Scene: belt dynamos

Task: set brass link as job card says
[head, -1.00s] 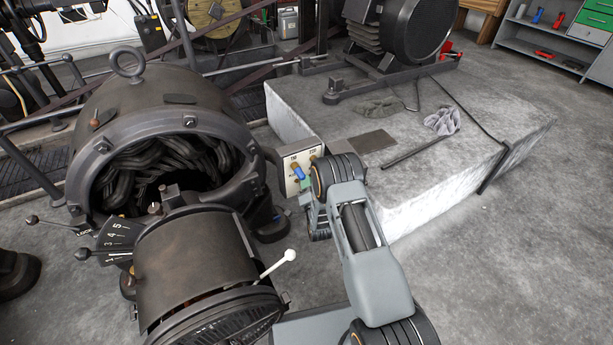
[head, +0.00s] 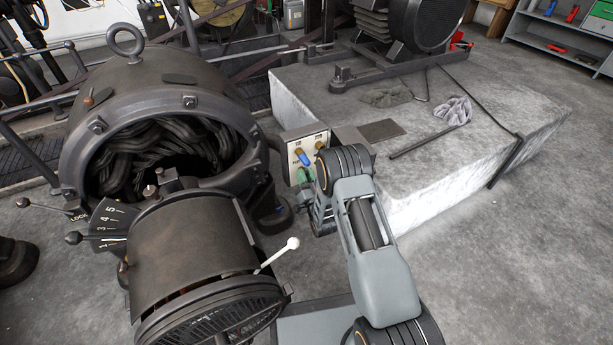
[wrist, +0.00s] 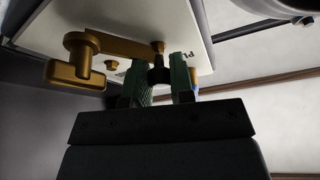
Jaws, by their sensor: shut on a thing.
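A pale terminal panel (head: 291,163) stands at the near left corner of the concrete plinth. It carries brass fittings (head: 320,145) and a blue part (head: 304,158). In the wrist view, the flat brass link (wrist: 122,45) runs from a large winged brass knob (wrist: 80,65) to a smaller brass end. A black knob (wrist: 158,76) sits at that end. My gripper (wrist: 163,78) has green fingers on either side of the black knob, shut on it. In the head view, my gripper (head: 304,175) is at the panel, partly hidden by my wrist. I see no job card.
The large dynamo (head: 150,95) stands left of the panel, with a lever quadrant (head: 107,222) and a white-knobbed lever (head: 280,255) in front. The plinth (head: 420,165) bears grey cloths, a dark plate and a rod. Floor at right is clear.

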